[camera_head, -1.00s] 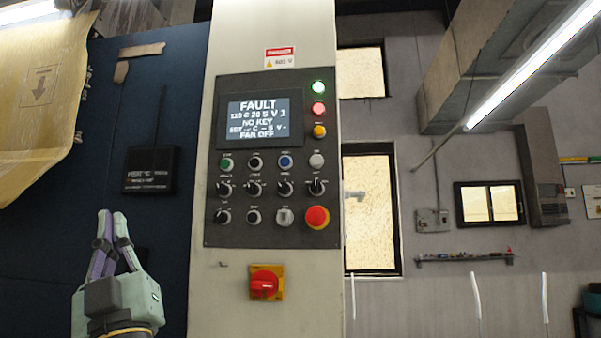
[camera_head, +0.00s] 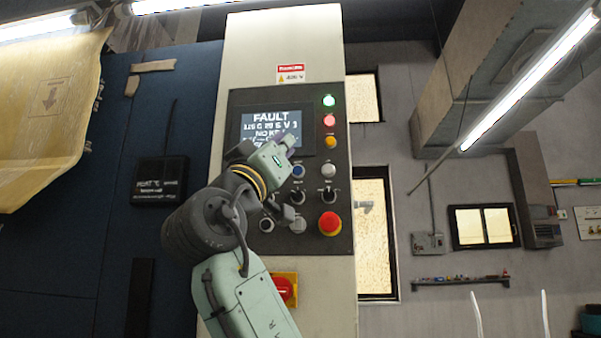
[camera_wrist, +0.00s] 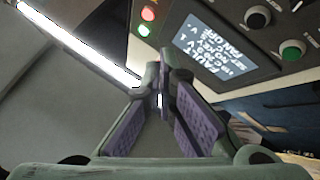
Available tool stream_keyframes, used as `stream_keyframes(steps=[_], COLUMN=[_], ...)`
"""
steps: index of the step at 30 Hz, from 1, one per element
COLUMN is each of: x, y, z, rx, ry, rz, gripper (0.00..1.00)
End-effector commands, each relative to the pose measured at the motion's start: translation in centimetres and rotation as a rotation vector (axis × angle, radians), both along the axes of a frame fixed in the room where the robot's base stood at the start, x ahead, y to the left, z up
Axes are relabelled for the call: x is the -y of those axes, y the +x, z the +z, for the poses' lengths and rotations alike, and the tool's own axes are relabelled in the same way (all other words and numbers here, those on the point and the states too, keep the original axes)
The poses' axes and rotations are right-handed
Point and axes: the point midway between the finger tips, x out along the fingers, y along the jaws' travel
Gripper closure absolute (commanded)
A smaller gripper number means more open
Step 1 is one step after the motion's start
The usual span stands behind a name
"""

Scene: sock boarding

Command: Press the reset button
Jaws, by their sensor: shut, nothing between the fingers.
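The control panel (camera_head: 240,105) on the pale column carries a screen (camera_head: 271,127) reading FAULT and rows of buttons and switches. The button labels are too small to read, so I cannot tell which is reset. A blue button (camera_head: 298,171) and a white button (camera_head: 328,170) show just below my gripper (camera_head: 289,142). My gripper is shut and empty, in front of the screen's lower right part. In the wrist view, my gripper (camera_wrist: 163,88) points past the panel, with the screen (camera_wrist: 215,48), a green button (camera_wrist: 292,50) and a black knob (camera_wrist: 255,17) beyond. My wrist hides the green button in the head view.
A red emergency stop (camera_head: 330,224) sits at the panel's lower right. Green, red and amber lamps line the upper right, the green lamp (camera_head: 328,100) topmost. A red rotary switch (camera_head: 284,290) is below the panel, partly behind my arm.

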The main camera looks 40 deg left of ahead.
Motion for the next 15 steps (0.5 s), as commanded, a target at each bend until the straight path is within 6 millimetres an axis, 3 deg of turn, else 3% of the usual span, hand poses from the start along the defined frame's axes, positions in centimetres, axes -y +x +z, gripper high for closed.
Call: stream_keyframes(steps=[8, 15], x=[-0.3, -1.7], y=[0.4, 2.7], z=[0.0, 0.2], rx=[0.000, -0.001], ry=[-0.001, -0.004], rz=[0.001, 0.000], gripper=[1.00, 1.00])
